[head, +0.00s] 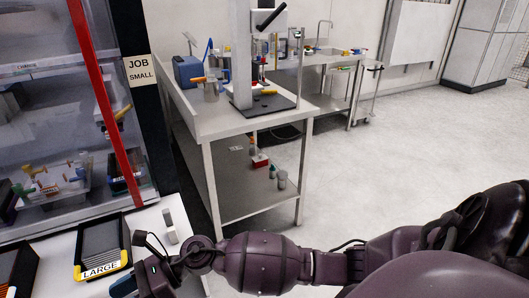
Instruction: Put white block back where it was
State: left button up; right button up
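A small pale white-grey block (170,226) shows on the light worktop at the lower left, to the right of the LARGE tray. My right arm reaches in from the right along the bottom edge. Its dark hand, my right gripper (143,268), is just below and left of the block, over the tray's right end. The fingers are dark, small and partly cut off, so I cannot tell whether they are open or hold anything. I see no clear contact between gripper and block. My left gripper is not in view.
A black tray labelled LARGE (124,262) holds grey plates; another dark tray (33,262) is at the far left. A glass-fronted cabinet with a red post (104,100) and JOB SMALL sign (140,71) stands behind. A metal bench (215,120) stands beyond; floor to the right is clear.

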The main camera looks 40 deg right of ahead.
jog(key=s+d+f+m+t+h, duration=0.15)
jog(key=d+m+t, duration=0.3)
jog(key=m, duration=0.45)
jog(key=w+d+f+m+t+h, duration=0.1)
jog(key=d+m+t+h, duration=0.3)
jog(key=m, duration=0.6)
jog(key=s+d+f+m+t+h, duration=0.15)
jog(key=d+m+t, duration=0.3)
jog(key=m, duration=0.45)
jog(key=s+d+f+m+g+h, duration=0.2)
jog(key=s+d+f+m+h, duration=0.2)
jog(key=m, duration=0.6)
jog(key=s+d+f+m+g+h, duration=0.2)
jog(key=s+d+f+m+h, duration=0.3)
jog(key=s+d+f+m, duration=0.3)
jog(key=s+f+m, duration=0.2)
jog(key=s+m, duration=0.1)
jog(key=shift+d+f+g, duration=0.2)
jog(key=shift+d+g, duration=0.1)
jog(key=shift+d, duration=0.05)
jog(key=shift+s, duration=0.1)
